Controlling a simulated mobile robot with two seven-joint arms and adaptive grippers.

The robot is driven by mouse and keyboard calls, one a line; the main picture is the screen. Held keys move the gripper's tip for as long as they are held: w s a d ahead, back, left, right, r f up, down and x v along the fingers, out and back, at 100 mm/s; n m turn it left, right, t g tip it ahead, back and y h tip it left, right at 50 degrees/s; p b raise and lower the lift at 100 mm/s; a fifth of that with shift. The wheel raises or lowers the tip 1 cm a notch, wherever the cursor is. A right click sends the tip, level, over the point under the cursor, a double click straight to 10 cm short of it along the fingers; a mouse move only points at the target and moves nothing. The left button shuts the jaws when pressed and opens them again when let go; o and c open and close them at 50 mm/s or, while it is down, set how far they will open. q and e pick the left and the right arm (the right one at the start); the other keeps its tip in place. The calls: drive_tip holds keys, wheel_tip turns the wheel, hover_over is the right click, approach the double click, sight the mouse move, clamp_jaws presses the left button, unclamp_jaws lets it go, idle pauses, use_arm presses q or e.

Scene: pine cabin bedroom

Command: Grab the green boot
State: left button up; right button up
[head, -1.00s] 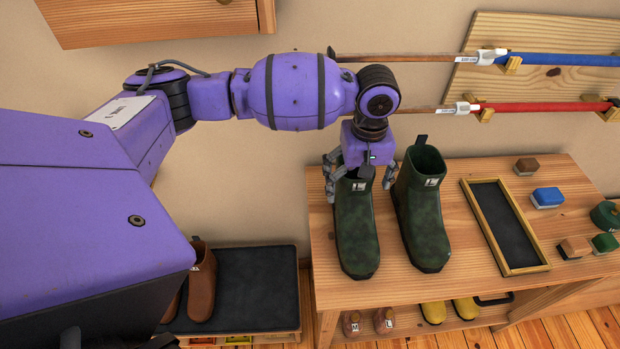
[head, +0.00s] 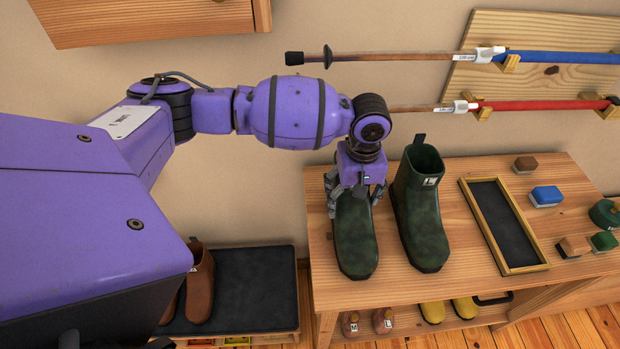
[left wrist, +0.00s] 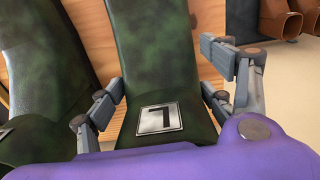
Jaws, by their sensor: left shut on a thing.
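Two dark green mottled rubber boots stand upright side by side on the wooden bench (head: 322,270). My left gripper (head: 355,203) is at the upper shaft of the left green boot (head: 357,245), with its fingers on opposite sides, shut on it. The gripper hides that boot's opening and label in the head view. In the left wrist view, this boot (left wrist: 157,50) shows a white label between the fingers (left wrist: 165,108). The other green boot (head: 422,215) stands just right, apart from the gripper; it shows at left in the wrist view (left wrist: 45,75). My right gripper is not in view.
A black-lined wooden tray (head: 503,226) lies right of the boots, with brushes such as a blue one (head: 546,196) beyond. Poles (head: 410,57) hang on the wall behind my left arm. Brown boots (head: 200,285) stand lower left; yellow shoes (head: 448,310) sit beneath the bench.

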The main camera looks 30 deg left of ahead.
use_arm(q)
drive_tip(key=c, duration=0.9)
drive_tip(key=shift+r, duration=0.1)
